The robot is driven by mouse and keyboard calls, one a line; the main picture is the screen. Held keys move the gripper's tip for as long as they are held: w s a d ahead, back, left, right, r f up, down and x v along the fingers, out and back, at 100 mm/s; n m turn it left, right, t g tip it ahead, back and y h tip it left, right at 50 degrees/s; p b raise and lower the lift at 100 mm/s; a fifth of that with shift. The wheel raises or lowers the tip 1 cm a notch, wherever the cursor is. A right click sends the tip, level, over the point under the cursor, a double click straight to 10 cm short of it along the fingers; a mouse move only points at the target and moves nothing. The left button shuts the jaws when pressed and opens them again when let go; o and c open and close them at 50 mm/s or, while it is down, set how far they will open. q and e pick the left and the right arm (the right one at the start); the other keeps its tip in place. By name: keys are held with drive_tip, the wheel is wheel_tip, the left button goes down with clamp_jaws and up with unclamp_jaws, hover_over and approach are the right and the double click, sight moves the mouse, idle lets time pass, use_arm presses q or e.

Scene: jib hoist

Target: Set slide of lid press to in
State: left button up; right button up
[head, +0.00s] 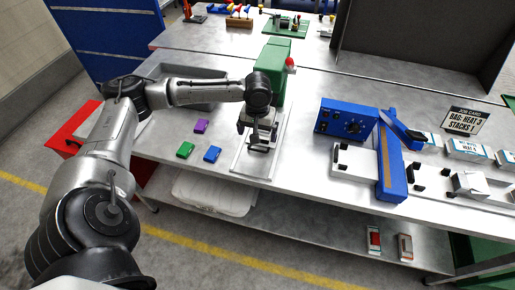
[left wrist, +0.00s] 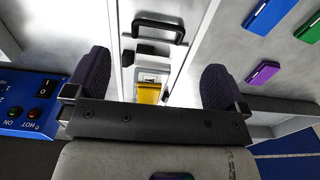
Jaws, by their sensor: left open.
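The lid press (head: 272,62) is a green block with a red knob on the bench. Its pale metal base plate (head: 243,163) reaches toward the front edge. In the left wrist view, the slide's black bar handle (left wrist: 158,27) stands on the pale track, with a yellow piece (left wrist: 148,93) farther along the track. My left gripper (head: 258,142) is above the base plate in front of the press. Its fingers (left wrist: 152,82) are apart with nothing between them, and the handle lies beyond them. The arm partly hides the press and slide in the head view. My right gripper is not in view.
A blue sealer (head: 345,120) with a long arm stands to the right. Green (head: 185,149), blue (head: 212,153) and purple (head: 201,126) pieces lie left of the base plate. A grey tray (head: 205,92) is behind my arm.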

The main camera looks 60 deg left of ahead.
sight(258, 150)
use_arm(q)
wheel_tip(258, 150, down, 8)
drive_tip(key=shift+f+b, duration=0.15)
drive_tip(key=shift+b, duration=0.75)
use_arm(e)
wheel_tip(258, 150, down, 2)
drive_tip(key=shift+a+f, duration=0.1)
